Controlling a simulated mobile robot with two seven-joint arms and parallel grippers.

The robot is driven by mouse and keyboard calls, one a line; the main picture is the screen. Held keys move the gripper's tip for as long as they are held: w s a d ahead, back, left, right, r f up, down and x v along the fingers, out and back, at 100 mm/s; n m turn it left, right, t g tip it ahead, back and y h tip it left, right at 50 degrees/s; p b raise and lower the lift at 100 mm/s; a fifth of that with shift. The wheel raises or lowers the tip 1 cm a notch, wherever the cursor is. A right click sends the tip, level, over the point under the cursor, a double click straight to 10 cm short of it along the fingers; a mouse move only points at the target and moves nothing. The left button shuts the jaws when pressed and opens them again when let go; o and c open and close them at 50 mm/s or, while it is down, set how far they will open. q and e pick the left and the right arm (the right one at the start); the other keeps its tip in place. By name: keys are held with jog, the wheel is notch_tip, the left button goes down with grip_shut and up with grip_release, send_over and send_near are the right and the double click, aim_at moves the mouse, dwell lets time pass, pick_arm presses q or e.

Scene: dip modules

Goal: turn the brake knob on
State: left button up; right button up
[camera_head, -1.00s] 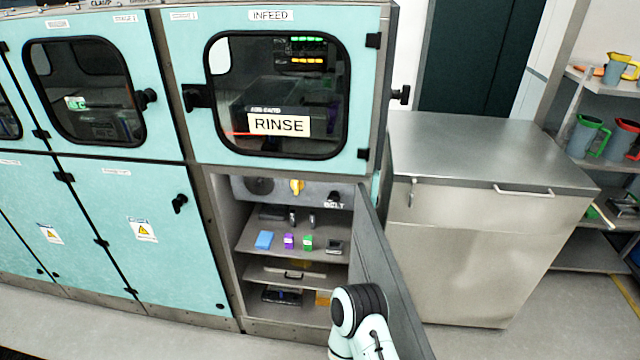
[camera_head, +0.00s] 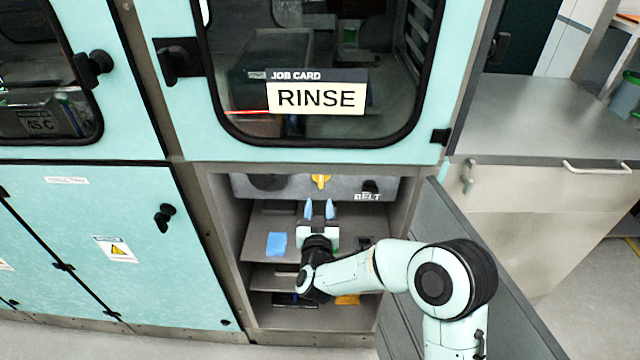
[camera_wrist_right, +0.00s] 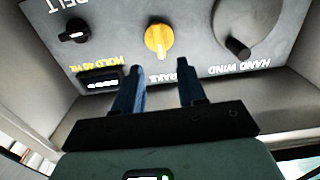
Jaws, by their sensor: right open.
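The yellow brake knob (camera_head: 320,181) is on the grey panel (camera_head: 285,187) at the top of the open cabinet bay. In the right wrist view the knob (camera_wrist_right: 158,40) shows upside down, just beyond my fingertips and roughly centred between them. The word by it is partly hidden by a finger. My right gripper (camera_head: 318,204) is inside the bay, its two blue fingers apart and pointing at the panel below the knob. It also shows open and empty in the right wrist view (camera_wrist_right: 160,67), not touching the knob. My left gripper is not in view.
A black belt knob (camera_wrist_right: 74,32) and a larger hand-wind knob (camera_wrist_right: 246,32) flank the brake knob. A small display (camera_wrist_right: 100,82) is beside it. A blue block (camera_head: 276,244) lies on the shelf. The open door (camera_head: 470,260) stands right of my arm.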

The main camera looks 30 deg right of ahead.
aim_at(321, 181)
jog(key=x, duration=0.9)
jog(key=shift+w+d+p, duration=0.2)
jog(key=shift+w+p, duration=0.1)
jog(key=shift+w, duration=0.05)
grip_shut()
